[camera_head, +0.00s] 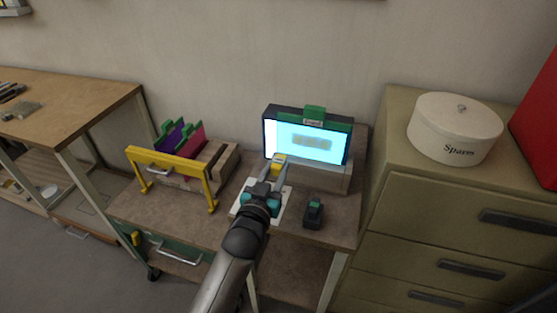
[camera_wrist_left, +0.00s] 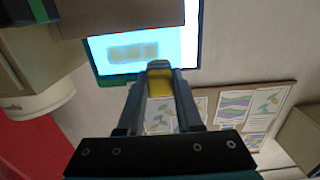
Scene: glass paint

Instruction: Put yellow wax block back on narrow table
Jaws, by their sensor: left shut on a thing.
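The yellow wax block (camera_head: 279,160) is between the fingertips of my left gripper (camera_head: 271,173) in the head view. It also shows in the left wrist view (camera_wrist_left: 159,80), pinched between the two fingers. My left gripper is shut on it and holds it in front of the lit screen (camera_head: 308,139), above the narrow table (camera_head: 225,223). A white sheet or plate (camera_head: 281,208) lies on the table below the gripper, partly hidden by it. My right gripper is in neither view.
A yellow-framed rack (camera_head: 170,163) with purple and red pieces stands left on the table. A small dark device with a green top (camera_head: 313,213) stands on the right. A drawer cabinet (camera_head: 425,215) bears a white Spares tin (camera_head: 454,128). The table's front left is clear.

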